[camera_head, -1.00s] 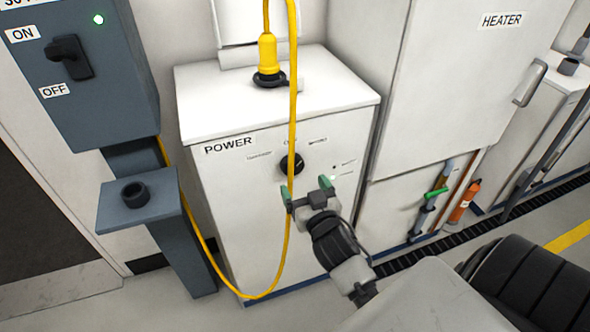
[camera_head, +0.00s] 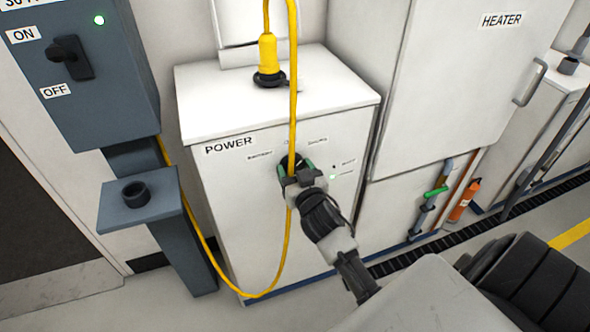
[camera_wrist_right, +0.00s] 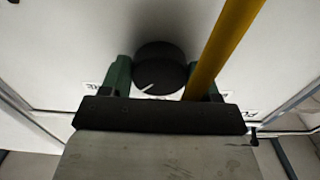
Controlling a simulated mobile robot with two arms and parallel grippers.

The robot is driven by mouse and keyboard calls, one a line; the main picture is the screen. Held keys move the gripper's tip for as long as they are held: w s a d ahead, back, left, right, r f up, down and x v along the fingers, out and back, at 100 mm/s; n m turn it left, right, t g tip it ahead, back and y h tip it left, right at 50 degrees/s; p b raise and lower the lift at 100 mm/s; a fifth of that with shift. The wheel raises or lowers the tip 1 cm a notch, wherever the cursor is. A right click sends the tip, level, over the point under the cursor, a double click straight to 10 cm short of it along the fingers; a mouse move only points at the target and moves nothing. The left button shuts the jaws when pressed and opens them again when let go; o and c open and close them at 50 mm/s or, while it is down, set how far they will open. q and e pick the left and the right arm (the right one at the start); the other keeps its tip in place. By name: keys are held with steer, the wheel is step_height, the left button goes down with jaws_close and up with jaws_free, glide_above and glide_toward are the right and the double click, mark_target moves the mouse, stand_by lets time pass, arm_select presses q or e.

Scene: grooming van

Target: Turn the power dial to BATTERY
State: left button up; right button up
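The power dial (camera_wrist_right: 152,62) is a round black knob on the front of the white POWER cabinet (camera_head: 245,225). In the right wrist view its white mark points to the lower left. My right gripper (camera_head: 296,168) is at the dial, with its green fingers on either side. The fingers appear to touch the knob's sides, though the right finger is partly hidden by the yellow cable (camera_wrist_right: 218,50). In the head view the gripper and cable hide most of the dial. The BATTERY label (camera_head: 260,154) is above and left of it. My left gripper is not in view.
A grey switch box (camera_head: 100,110) and post (camera_head: 180,235) stand to the left. The HEATER cabinet (camera_head: 455,75) is to the right.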

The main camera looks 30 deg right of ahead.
steer(key=shift+c, duration=0.8)
steer(key=shift+n, duration=0.4)
steer(key=n+p, duration=0.1)
steer(key=n, duration=0.1)
steer(key=shift+n, duration=0.4)
steer(key=n+p, duration=0.1)
steer(key=n, duration=0.3)
steer(key=shift+d+r+n, duration=0.1)
steer(key=shift+n, duration=0.2)
steer(key=n, duration=0.5)
steer(key=shift+p, duration=0.4)
steer(key=n, duration=0.4)
steer(key=shift+n, duration=0.6)
